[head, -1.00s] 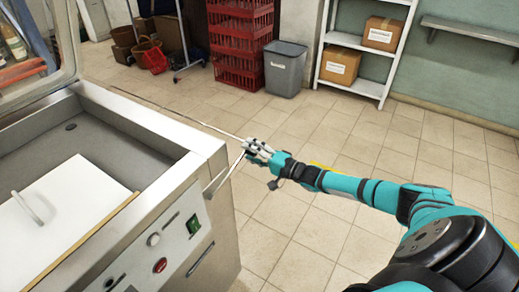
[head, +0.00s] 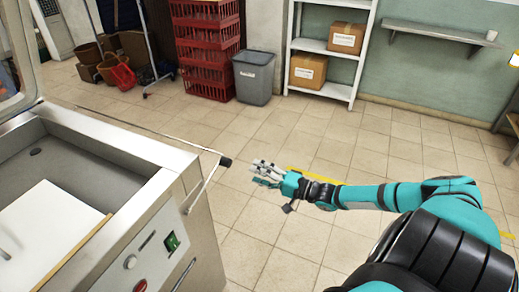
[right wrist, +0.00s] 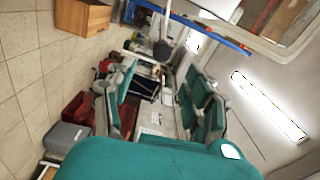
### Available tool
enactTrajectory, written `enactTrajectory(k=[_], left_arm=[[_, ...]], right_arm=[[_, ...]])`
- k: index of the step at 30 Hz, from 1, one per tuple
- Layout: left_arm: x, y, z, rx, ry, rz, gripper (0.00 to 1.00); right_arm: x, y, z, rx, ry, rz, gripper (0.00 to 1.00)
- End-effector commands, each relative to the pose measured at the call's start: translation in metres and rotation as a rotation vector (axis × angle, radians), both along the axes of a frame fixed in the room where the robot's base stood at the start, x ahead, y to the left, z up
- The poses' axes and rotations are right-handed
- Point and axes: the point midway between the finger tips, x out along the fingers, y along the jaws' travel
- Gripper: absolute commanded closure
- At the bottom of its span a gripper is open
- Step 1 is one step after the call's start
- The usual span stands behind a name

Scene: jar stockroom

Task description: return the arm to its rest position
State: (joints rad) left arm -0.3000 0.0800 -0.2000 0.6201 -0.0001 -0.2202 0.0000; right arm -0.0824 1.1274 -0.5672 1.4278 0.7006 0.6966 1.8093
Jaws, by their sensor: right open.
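My right arm (head: 370,196) is teal and black and comes in from the lower right of the head view, stretched out over the tiled floor. Its gripper (head: 258,172) is open and empty, pointing left. It is just right of the black knob (head: 225,161) of a metal lever on the steel machine, with a small gap between them in the picture. My left gripper is not in view.
The steel machine (head: 150,150), with an open basin and white lid, stands at the left. Red crates (head: 208,50), a grey bin (head: 253,78) and a white shelf (head: 330,92) with cardboard boxes (head: 308,71) stand at the back. The floor (head: 400,145) in between is clear.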

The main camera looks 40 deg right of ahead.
Motion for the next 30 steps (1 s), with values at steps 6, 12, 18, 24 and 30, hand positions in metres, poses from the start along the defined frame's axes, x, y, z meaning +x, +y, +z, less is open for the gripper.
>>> enactTrajectory(k=[6, 12, 18, 24, 30], left_arm=[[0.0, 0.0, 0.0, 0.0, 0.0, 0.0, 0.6], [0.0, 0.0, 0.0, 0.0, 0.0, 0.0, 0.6], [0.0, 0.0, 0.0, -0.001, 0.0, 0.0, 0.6], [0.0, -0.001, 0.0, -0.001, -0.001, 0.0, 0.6], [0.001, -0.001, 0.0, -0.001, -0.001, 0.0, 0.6]], right_arm=[[0.0, 0.0, 0.0, 0.0, 0.001, 0.0, 0.47], [-0.001, 0.0, -0.01, -0.023, 0.007, -0.01, 0.47], [-0.016, -0.007, -0.103, -0.328, 0.083, -0.095, 0.47], [-0.077, 0.0, -0.244, -0.783, 0.287, -0.087, 0.47], [-0.173, 0.035, -0.36, -1.129, 0.512, 0.103, 0.47]])
